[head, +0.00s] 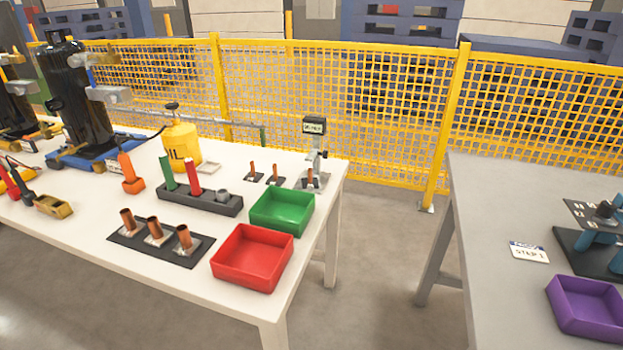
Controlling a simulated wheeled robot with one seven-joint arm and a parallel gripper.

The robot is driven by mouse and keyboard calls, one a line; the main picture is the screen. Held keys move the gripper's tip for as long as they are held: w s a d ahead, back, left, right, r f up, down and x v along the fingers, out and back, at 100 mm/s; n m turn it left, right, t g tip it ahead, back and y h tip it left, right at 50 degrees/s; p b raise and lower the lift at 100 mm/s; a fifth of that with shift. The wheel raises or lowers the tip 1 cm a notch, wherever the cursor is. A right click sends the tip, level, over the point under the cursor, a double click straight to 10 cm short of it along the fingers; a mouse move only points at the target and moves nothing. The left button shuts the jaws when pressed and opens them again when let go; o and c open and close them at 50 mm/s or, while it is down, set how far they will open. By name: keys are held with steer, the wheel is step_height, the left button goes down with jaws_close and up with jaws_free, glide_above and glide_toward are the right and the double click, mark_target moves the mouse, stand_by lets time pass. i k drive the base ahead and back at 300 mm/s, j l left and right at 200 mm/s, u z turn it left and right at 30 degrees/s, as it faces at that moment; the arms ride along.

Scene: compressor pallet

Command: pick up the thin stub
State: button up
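Thin copper stubs stand upright on small dark plates towards the back right of the white table: one thin stub (253,168), and another thin stub (275,171) just right of it. A third thin copper piece (310,175) stands at the base of a grey gauge stand (315,150). Three thicker copper stubs, a left one (127,217), a middle one (154,228) and a right one (184,237), stand on a dark plate (150,249) nearer the front. My gripper is not in view.
A green bin (283,211) and a red bin (253,258) sit at the table's right end. A dark rack (205,200) holds green and red cylinders. A yellow bottle (181,148) stands behind. A gap separates the grey table (500,200), with a purple bin (586,309). Yellow fencing (345,110) runs behind.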

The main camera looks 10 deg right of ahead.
mark_target(310, 182)
steer(key=i+j+z, duration=0.35)
steer(key=j, duration=0.25)
steer(key=i+j+z, duration=0.2)
steer(key=j+z, duration=0.2)
steer(key=j, duration=0.25)
steer(key=i+j+z, duration=0.15)
steer(key=j, duration=0.2)
steer(key=i+j+z, duration=0.1)
steer(key=i+j, duration=0.15)
steer(key=j, duration=0.15)
steer(key=i+j, duration=0.15)
steer(key=j, duration=0.1)
